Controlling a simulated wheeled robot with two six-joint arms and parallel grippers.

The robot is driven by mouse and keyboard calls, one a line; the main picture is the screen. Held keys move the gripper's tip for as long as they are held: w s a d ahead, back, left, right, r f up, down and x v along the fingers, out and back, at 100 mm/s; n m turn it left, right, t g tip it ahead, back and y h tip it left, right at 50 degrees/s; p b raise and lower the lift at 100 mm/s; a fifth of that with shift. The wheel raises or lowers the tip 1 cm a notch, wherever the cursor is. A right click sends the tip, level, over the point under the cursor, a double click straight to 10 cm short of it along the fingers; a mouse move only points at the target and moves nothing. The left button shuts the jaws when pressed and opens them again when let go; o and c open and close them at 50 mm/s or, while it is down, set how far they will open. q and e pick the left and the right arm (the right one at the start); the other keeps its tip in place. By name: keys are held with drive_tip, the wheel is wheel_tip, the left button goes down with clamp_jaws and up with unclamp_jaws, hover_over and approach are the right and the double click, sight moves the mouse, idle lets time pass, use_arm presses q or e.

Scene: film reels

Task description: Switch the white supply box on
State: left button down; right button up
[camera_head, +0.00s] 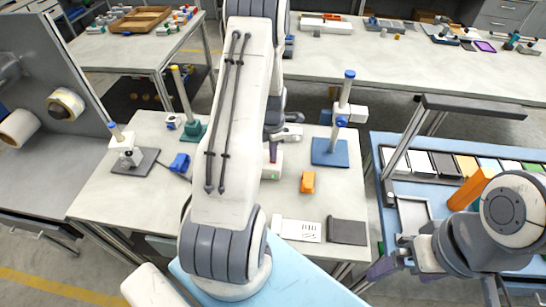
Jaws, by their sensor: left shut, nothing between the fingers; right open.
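The white supply box (271,168) sits on the small white table (150,205). A small green spot shows on its front, and its left part is hidden behind my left arm. My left gripper (273,155) is shut and empty, with its dark fingertips pointing down at the top of the box. I cannot tell whether they touch it. The box's switch cannot be made out. My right gripper (404,273) is open and empty at the lower right, off the table's right edge and far from the box.
An orange block (308,182) lies right of the box. A blue-based stand (330,152) is behind it. A green-based post (193,132), blue clamp (180,162) and small microscope-like device (127,153) stand to the left. A white card (298,230) and dark pad (347,232) lie in front.

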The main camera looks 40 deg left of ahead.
use_arm(q)
wheel_tip(320, 180, up, 7)
drive_tip(key=p, duration=0.5)
drive_tip(key=shift+f, duration=0.15)
idle(0.4)
drive_tip(key=d+r+m+b, duration=0.1)
drive_tip(key=d+r+m, duration=0.4)
drive_tip(key=d+m, duration=0.4)
drive_tip(key=d+r+m+b, duration=0.1)
drive_tip(key=d+r+m, duration=0.5)
drive_tip(key=d, duration=0.6)
drive_tip(key=s+d+r+m, duration=0.2)
drive_tip(key=s+d+m, duration=0.2)
drive_tip(key=s+m, duration=0.3)
drive_tip(key=s+d+r+m+b, duration=0.1)
drive_tip(key=s+d+r+m, duration=0.1)
drive_tip(key=s+d+m, duration=0.2)
drive_tip(key=s+d+r+m+h+b, duration=0.1)
drive_tip(key=s+d+m, duration=0.4)
drive_tip(key=s+m, duration=0.5)
drive_tip(key=shift+r+m, duration=0.65)
drive_tip(key=shift+m, duration=0.05)
drive_tip(key=shift+s, duration=0.1)
